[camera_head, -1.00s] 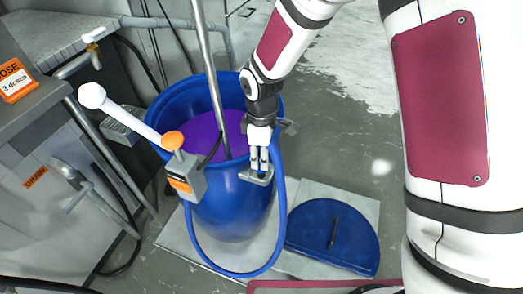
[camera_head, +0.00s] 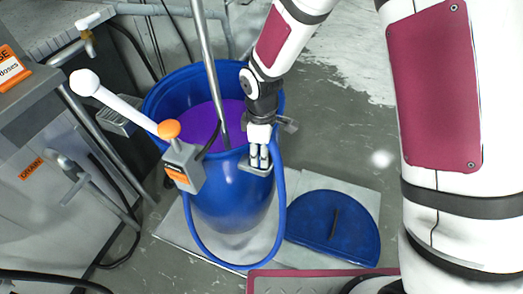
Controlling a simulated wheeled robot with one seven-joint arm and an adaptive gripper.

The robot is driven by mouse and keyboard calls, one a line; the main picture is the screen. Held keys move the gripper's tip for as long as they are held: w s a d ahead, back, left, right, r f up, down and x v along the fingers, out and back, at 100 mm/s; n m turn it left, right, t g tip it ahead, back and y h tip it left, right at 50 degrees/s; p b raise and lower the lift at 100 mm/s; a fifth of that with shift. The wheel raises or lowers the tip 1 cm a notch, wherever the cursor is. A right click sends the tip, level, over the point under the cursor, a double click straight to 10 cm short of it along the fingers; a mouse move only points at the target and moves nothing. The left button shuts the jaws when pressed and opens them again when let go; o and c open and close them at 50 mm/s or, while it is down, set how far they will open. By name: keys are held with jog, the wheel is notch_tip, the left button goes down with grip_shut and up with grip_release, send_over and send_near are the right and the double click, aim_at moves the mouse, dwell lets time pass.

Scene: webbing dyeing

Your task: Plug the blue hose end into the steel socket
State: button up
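The blue hose (camera_head: 230,265) hangs in a loop in front of the blue barrel. One side rises to the grey box on the barrel's rim; the other rises to the right of my gripper (camera_head: 259,157). My gripper points down at the barrel's right front rim, its two fingers close together over a small grey bracket (camera_head: 258,169). The hose's end is hidden near the gripper, and I cannot tell whether the fingers grip it. No socket is clearly identifiable; a steel pipe fitting (camera_head: 76,183) sticks out of the machine at left.
The blue barrel (camera_head: 235,205) holds purple liquid and a slanted steel pole (camera_head: 208,70). A blue half-round lid (camera_head: 333,228) lies on the pallet (camera_head: 372,193) at right. Floor beyond is clear.

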jog(key=shift+o, duration=1.2)
jog(key=shift+r, duration=0.15)
notch_tip(320, 180, up, 11)
jog(key=shift+r, duration=0.2)
jog(key=s+d+r+m+t+p, duration=0.1)
jog(key=s+d+r+m, duration=0.3)
jog(key=d+r, duration=0.35)
jog(key=s+d+r+m+t, duration=0.1)
jog(key=s+d+r+m, duration=0.4)
jog(key=r, duration=0.3)
jog(key=s+d+r+m+t, duration=0.1)
jog(key=s+d+r+m, duration=0.1)
jog(key=s, duration=0.4)
jog(key=s+d+r+m+t+p, duration=0.1)
jog(key=s+d+m, duration=0.4)
jog(key=s, duration=0.2)
jog(key=shift+s+d+r, duration=0.15)
jog(key=shift+d+r, duration=0.2)
jog(key=shift+d, duration=0.05)
